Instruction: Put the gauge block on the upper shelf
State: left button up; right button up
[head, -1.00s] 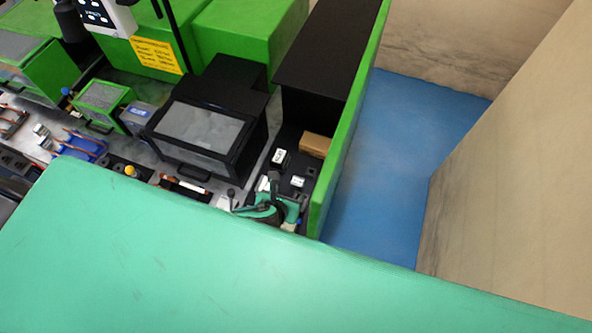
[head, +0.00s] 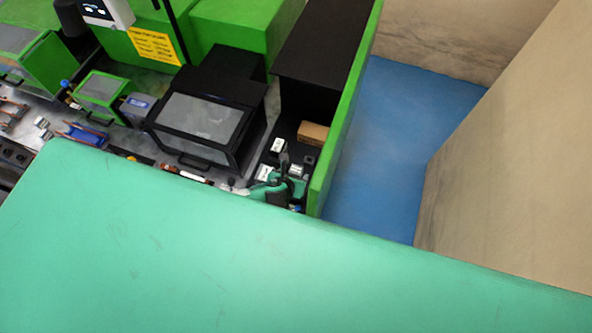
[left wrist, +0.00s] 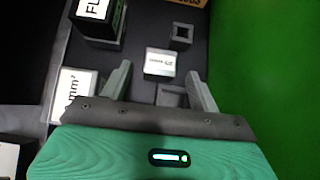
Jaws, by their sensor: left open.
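A small silver block with a printed label, which looks like the gauge block (left wrist: 160,62), stands on the dark lower deck of the shelf bay. In the head view it is the small pale block (head: 296,169) close to my left gripper (head: 288,175). In the left wrist view the fingers of my left gripper (left wrist: 160,72) are apart, and the block shows between and just beyond their tips, not held. The broad black panel (head: 322,45) above the deck seems to be the upper shelf. My right gripper is not in view.
Black boxes with white labels (left wrist: 98,20) (left wrist: 72,92) stand left of the block. A hollow dark square piece (left wrist: 182,36) is behind it. A cardboard box (head: 313,133) lies farther back. A green side wall (head: 345,115) closes the right; a black windowed machine (head: 205,125) stands left.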

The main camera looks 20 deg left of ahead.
aim_at(294, 174)
pick_arm(q)
jog(key=shift+p+x, duration=0.5)
jog(key=shift+x, duration=1.45)
jog(key=shift+s, duration=0.1)
grip_shut()
